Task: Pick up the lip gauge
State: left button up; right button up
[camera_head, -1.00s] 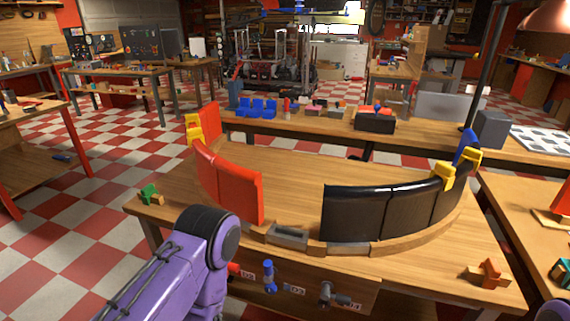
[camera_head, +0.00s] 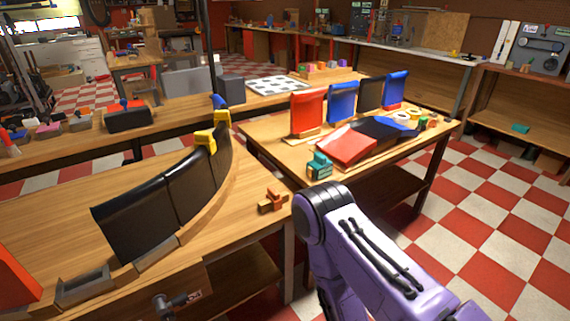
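I cannot tell for sure which object is the lip gauge. One small orange-and-brown block-like piece (camera_head: 272,200) lies on the right end of the near workbench (camera_head: 70,212). A small teal block-like piece (camera_head: 319,165) stands at the near left corner of the right-hand table (camera_head: 262,146).
Black curved panels (camera_head: 165,203) with yellow clamps (camera_head: 206,139) stand on the near workbench. The right-hand table carries a red upright panel (camera_head: 307,112), blue and black ones, and a flat red panel (camera_head: 346,144). Checkered floor (camera_head: 500,205) is clear at right.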

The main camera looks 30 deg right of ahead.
aim_at(322, 166)
jog(key=u, duration=2.7)
jog(key=k, duration=1.5)
jog(key=z, duration=2)
